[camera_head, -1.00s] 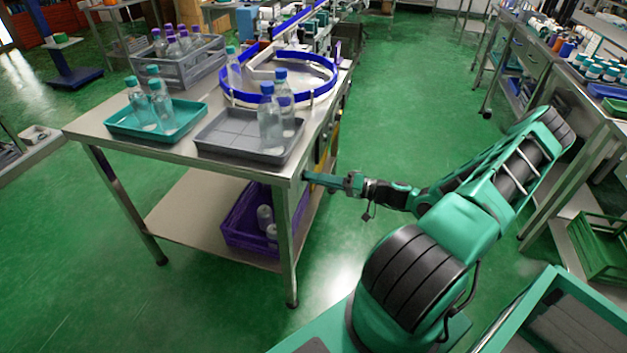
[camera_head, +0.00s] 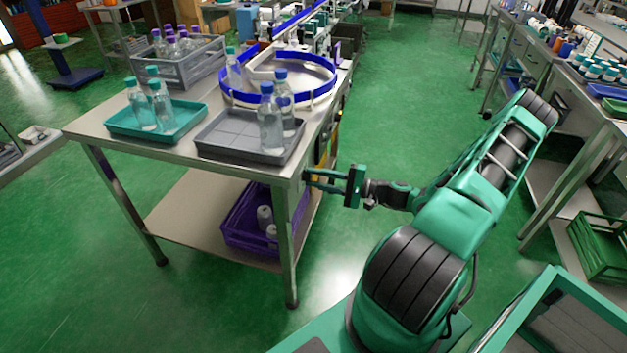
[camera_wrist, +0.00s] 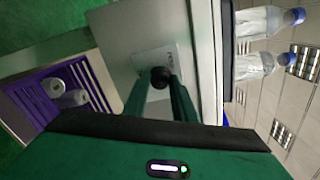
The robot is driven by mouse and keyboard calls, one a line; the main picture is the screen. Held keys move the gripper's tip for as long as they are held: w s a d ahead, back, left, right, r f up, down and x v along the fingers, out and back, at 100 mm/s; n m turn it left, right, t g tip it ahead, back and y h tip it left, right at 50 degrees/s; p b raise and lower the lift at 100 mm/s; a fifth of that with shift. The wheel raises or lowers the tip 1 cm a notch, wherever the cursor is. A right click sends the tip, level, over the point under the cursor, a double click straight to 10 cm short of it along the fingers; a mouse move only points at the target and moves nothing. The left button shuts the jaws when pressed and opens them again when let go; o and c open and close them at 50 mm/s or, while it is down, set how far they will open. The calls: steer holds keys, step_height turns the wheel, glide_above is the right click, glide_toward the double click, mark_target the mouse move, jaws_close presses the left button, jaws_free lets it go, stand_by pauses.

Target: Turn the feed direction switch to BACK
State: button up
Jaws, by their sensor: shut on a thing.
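The feed direction switch (camera_wrist: 161,77) shows in the wrist view as a round black knob on a pale label plate (camera_wrist: 150,58) on the side of the metal table. The plate's lettering is too small to read, so I cannot tell which way the switch points. My gripper (camera_wrist: 160,88) is shut on the knob, one green finger on each side of it. In the head view my gripper (camera_head: 312,178) reaches the table's right side near the front corner. The knob is hidden there.
The metal table (camera_head: 180,152) carries a grey tray (camera_head: 222,140) and a teal tray (camera_head: 118,131) with bottles. A purple crate (camera_head: 240,235) sits on its lower shelf. The green floor aisle right of the table is clear.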

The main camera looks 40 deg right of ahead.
steer(key=shift+d+f+m, duration=0.1)
steer(key=shift+m, duration=1.05)
steer(key=shift+d+f+m, duration=0.1)
steer(key=shift+m, duration=1.05)
steer(key=o, duration=1)
steer(key=shift+o, duration=0.2)
steer(key=shift+a+r, duration=0.1)
steer(key=v, duration=1)
steer(key=shift+s+d, duration=0.25)
steer(key=shift+d, duration=0.05)
